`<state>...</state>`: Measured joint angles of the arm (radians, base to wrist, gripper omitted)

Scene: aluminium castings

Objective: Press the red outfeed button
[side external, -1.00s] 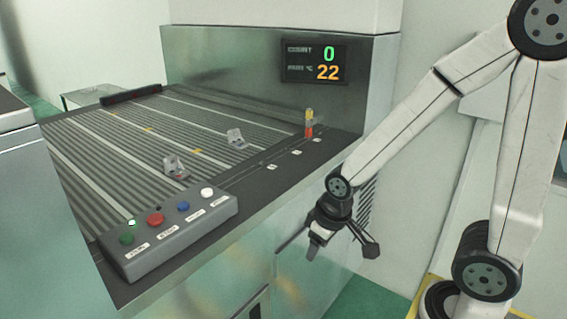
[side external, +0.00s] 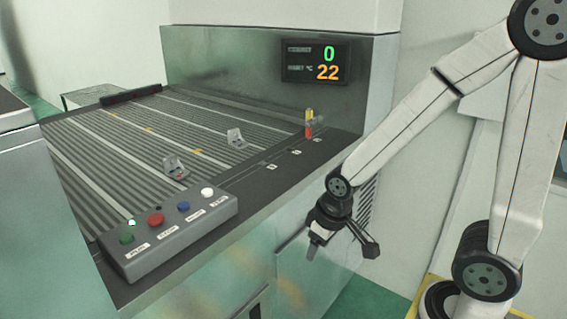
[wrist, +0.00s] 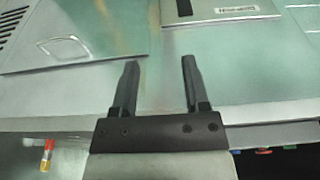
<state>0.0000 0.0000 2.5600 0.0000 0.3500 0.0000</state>
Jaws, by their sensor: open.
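The red button (side external: 156,220) sits on a grey sloped control box (side external: 180,238) at the near left corner of the machine top. It stands between a green button (side external: 127,238) and a blue button (side external: 183,207), with a white button (side external: 208,193) at the far end. The labels are too blurred to read. My gripper (side external: 342,249) is open and empty, off the machine's front edge, well to the right of the box and apart from it. In the wrist view my two fingers (wrist: 158,66) are spread before the machine's front panel, with nothing between them.
A slatted conveyor bed (side external: 110,140) carries two small metal castings (side external: 175,167), (side external: 236,139). A red and yellow post (side external: 309,124) stands near the bed's right end. A display (side external: 316,63) reads 0 and 22. The space before the machine's front is clear.

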